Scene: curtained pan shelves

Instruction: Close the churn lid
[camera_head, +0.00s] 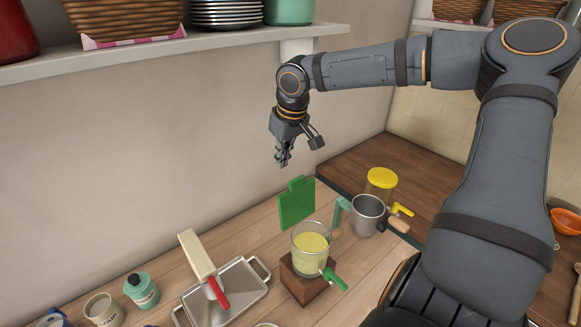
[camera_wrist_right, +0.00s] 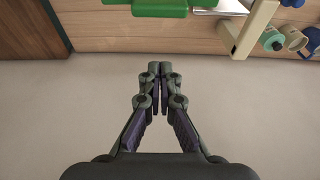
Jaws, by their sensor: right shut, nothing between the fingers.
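The churn is a clear glass jar (camera_head: 311,254) with yellow contents, standing on a dark wooden block (camera_head: 304,285) with a green spout or handle low on its right. Its green lid (camera_head: 297,202) stands upright and open at the jar's back edge. Green parts, likely the lid (camera_wrist_right: 160,6), show at the top edge of the right wrist view. My right gripper (camera_head: 284,158) is above and behind the lid, near the wall, apart from it. Its fingers are shut and empty, also in the right wrist view (camera_wrist_right: 160,75). My left gripper is not in view.
A metal pot (camera_head: 368,214) and a yellow-lidded jar (camera_head: 382,180) stand right of the churn. A shelf (camera_head: 130,55) runs above.

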